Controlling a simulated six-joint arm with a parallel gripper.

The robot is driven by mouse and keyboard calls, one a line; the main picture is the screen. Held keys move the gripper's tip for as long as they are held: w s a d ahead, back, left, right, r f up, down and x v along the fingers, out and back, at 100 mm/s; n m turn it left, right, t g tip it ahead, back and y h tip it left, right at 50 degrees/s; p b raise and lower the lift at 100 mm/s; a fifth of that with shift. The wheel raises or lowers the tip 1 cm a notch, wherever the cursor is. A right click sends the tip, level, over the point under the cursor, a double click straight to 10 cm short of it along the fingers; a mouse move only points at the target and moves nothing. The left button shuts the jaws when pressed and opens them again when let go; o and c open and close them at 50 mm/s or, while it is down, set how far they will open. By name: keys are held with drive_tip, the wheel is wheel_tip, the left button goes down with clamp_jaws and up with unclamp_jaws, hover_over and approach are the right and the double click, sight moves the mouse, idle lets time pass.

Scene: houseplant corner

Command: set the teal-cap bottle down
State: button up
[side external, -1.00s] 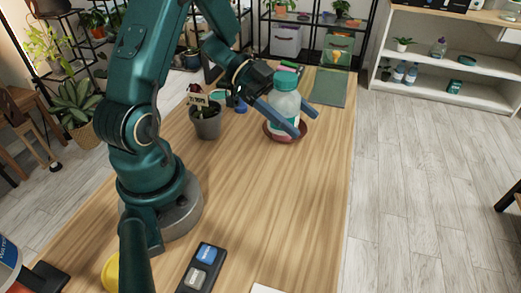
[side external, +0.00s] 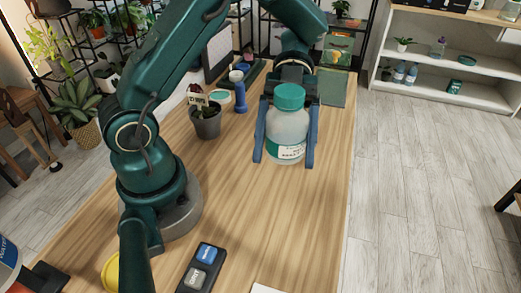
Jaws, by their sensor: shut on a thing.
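The teal-cap bottle (side external: 287,128) is pale and translucent, with a teal and white label low on its side. It is upright over the right half of the wooden table (side external: 240,200). My gripper (side external: 284,160) is shut on it, with one blue finger on each side. The fingertips reach down to about the bottle's base. I cannot tell whether the base touches the table. The dark red saucer seen earlier is hidden, probably behind the bottle and gripper.
A potted plant (side external: 206,123) with a small sign stands left of the bottle, with a blue dumbbell-shaped object (side external: 239,92) behind it. A black tray (side external: 202,268) is at the front. The table's middle is clear.

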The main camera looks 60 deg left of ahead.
drive_tip(key=s+d+m+g+y, duration=0.1)
drive_tip(key=s+d+m+y, duration=0.1)
drive_tip(key=d, duration=0.1)
hover_over(275, 291)
wheel_tip(275, 291, down, 7)
drive_tip(key=shift+f, duration=2.1)
drive_tip(key=shift+f, duration=0.35)
drive_tip(key=o, duration=1.4)
drive_tip(key=shift+r, duration=0.15)
